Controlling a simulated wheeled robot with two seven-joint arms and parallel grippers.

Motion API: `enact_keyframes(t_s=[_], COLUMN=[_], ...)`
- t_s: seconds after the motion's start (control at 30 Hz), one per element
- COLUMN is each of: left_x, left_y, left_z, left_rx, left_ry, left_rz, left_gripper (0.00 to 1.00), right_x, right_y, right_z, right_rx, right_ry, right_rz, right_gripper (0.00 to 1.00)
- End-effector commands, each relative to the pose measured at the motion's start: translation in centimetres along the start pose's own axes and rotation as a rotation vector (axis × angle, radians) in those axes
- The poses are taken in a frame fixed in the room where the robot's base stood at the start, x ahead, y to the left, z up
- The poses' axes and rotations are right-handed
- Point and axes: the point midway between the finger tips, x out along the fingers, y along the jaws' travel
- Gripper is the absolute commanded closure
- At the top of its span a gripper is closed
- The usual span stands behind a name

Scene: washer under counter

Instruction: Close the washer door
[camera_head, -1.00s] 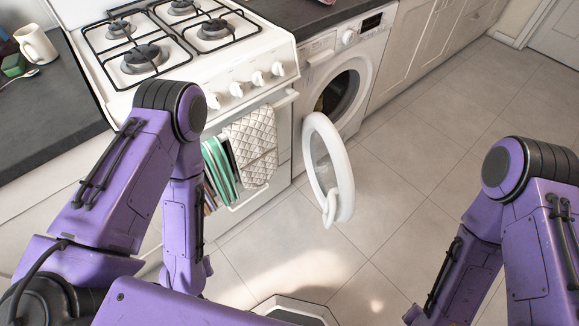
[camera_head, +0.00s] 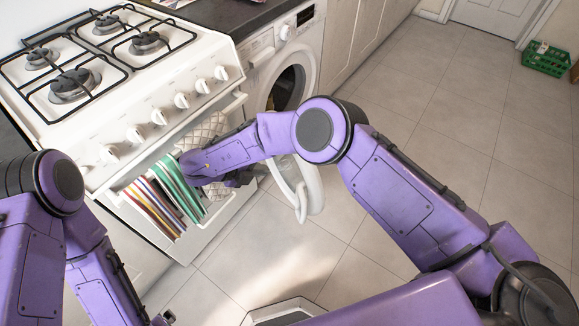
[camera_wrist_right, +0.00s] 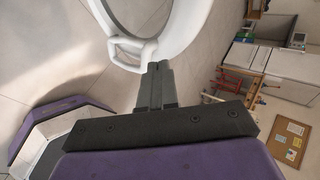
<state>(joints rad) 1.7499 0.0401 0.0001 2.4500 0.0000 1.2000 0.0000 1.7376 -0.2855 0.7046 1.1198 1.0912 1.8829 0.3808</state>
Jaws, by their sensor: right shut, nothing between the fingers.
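The white washer (camera_head: 257,48) stands under the counter to the right of the stove. Its round door (camera_head: 315,190) is swung wide open, with a handle (camera_head: 301,205) on its free edge. My right arm crosses in front of the door and hides part of it. My right gripper (camera_head: 240,180) is shut and empty, between the hanging towels and the door. In the right wrist view its closed fingers (camera_wrist_right: 158,70) point at the door ring (camera_wrist_right: 178,38), just right of the handle (camera_wrist_right: 130,48). I cannot tell whether they touch.
The white gas stove (camera_head: 115,75) stands close on the left. A striped towel (camera_head: 150,208) and a quilted cloth (camera_head: 205,130) hang from its front rail. The floor (camera_head: 420,130) right of the washer is clear. A green basket (camera_head: 546,58) lies far right.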

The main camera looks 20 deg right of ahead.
Motion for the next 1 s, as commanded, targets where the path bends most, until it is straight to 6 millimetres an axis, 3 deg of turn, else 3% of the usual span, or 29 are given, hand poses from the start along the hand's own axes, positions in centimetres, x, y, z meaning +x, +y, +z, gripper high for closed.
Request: enact_keyframes(t_s=[0.17, 0.57, 0.73, 1.0], left_x=[-0.3, -1.1, -2.1, -2.2], left_y=[0.0, -0.1, -0.2, -0.2], left_z=[-0.1, -0.5, -0.9, -0.9], left_rx=[0.0, 0.0, 0.0, 0.0], left_ry=[0.0, 0.0, 0.0, 0.0], left_rz=[0.0, 0.0, 0.0, 0.0], left_gripper=[0.0, 0.0, 0.0, 0.0], right_x=[1.3, 10.0, 11.7, 12.6], right_y=[0.1, 0.1, -2.0, -2.5], right_z=[0.0, -0.1, -0.2, -0.2], right_rx=[0.025, 0.022, 0.022, 0.02], right_ry=[0.021, 0.018, 0.016, 0.014], right_rz=[0.016, 0.013, 0.013, 0.013], right_gripper=[1.0, 1.0, 1.0, 1.0])
